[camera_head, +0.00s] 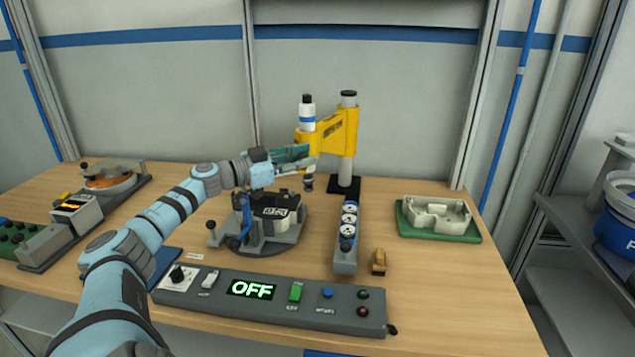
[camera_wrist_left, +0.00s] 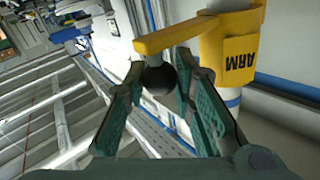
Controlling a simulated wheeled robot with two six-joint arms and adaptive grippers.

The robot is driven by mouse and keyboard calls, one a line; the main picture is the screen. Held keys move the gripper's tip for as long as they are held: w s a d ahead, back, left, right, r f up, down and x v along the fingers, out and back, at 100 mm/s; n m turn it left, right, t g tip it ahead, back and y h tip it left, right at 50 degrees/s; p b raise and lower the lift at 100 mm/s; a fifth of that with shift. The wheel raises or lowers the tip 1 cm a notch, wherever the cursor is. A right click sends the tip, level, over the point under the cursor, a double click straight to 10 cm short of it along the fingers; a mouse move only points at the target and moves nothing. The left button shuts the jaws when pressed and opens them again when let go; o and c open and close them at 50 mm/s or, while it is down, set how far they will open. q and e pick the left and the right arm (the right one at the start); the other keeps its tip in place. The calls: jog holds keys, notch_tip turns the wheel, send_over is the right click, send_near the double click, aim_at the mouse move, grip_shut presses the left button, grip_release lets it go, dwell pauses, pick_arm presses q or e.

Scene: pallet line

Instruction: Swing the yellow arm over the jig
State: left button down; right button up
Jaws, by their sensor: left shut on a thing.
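The yellow arm (camera_head: 328,133) stands out to the left from an upright post (camera_head: 346,172) at the back of the table. It carries a white cylinder (camera_head: 307,113) with a blue band and black cap, and a dark tip (camera_head: 308,184) shows below. The jig (camera_head: 272,238) stands in front and to the left of it, a round grey base with a black block. My left gripper (camera_head: 308,158) is shut on a black ball knob (camera_wrist_left: 158,80) under a yellow bar (camera_wrist_left: 178,36) of the arm, seen in the left wrist view. My right gripper is not in view.
A control box (camera_head: 270,299) reading OFF runs along the front. A grey rack (camera_head: 346,262) with round parts stands right of the jig, near a small tan block (camera_head: 379,262). A green tray (camera_head: 458,238) holds a pale casting. Other equipment stands at the left.

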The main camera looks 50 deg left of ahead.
pick_arm(q)
jog(key=shift+w+d, duration=0.15)
jog(key=shift+d, duration=0.1)
jog(key=shift+a+f, duration=0.1)
jog(key=c, duration=1.5)
grip_release()
jog(key=shift+a+f, duration=0.1)
jog(key=shift+a, duration=0.15)
jog(key=shift+o, duration=0.8)
jog(key=shift+d, duration=0.1)
notch_tip(320, 180, up, 10)
jog(key=shift+r, duration=0.1)
